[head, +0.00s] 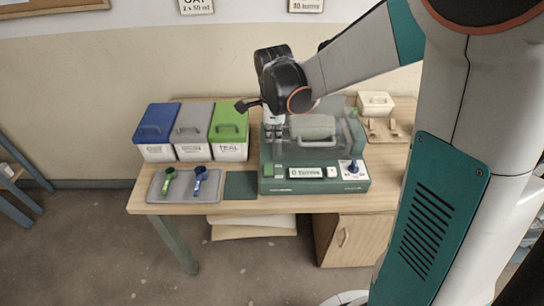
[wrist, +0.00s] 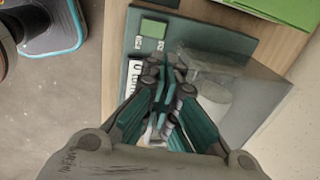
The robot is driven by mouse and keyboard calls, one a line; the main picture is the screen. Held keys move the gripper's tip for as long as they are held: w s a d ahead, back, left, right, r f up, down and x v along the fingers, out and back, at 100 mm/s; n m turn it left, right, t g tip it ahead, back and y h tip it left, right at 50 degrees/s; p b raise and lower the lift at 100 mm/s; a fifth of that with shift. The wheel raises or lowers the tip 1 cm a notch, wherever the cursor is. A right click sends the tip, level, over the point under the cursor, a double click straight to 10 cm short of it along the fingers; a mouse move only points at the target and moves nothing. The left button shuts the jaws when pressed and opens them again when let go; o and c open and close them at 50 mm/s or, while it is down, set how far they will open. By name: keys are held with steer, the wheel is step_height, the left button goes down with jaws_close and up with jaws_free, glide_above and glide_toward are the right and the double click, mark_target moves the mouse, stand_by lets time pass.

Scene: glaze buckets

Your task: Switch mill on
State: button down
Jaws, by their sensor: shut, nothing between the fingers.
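The mill (head: 315,184) is a dark green machine with a clear cover over a pale drum, standing on the wooden table. Its front panel has a green square button (head: 267,170) at the left, a display (head: 306,172) and a blue knob (head: 353,167) at the right. My gripper (head: 273,128) hangs over the mill's left part, pointing down. In the wrist view my gripper (wrist: 165,72) is shut and empty, over the panel beside the display (wrist: 131,78). The green button (wrist: 153,28) shows clear of the fingertips. I cannot tell whether the fingers touch the mill.
Blue, grey and green lidded buckets (head: 230,135) stand left of the mill. A grey tray (head: 157,190) holds a green scoop (head: 169,178) and a blue scoop (head: 200,178). A small white box (head: 375,104) is at the back right. A dark mat (head: 241,186) lies bare.

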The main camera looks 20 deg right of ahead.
mark_target(273, 164)
steer(key=f+b, duration=0.1)
steer(key=f, duration=0.3)
steer(key=w+f+b, duration=0.1)
steer(key=f+b, duration=0.1)
steer(key=f, duration=0.3)
steer(key=w+f+b, duration=0.1)
steer(key=f+b, duration=0.1)
steer(key=f, duration=0.2)
steer(key=shift+w+d+f, duration=0.1)
steer(key=shift+d+f, duration=0.05)
steer(key=shift+d, duration=0.25)
steer(key=shift+f, duration=0.25)
steer(key=shift+w, duration=0.1)
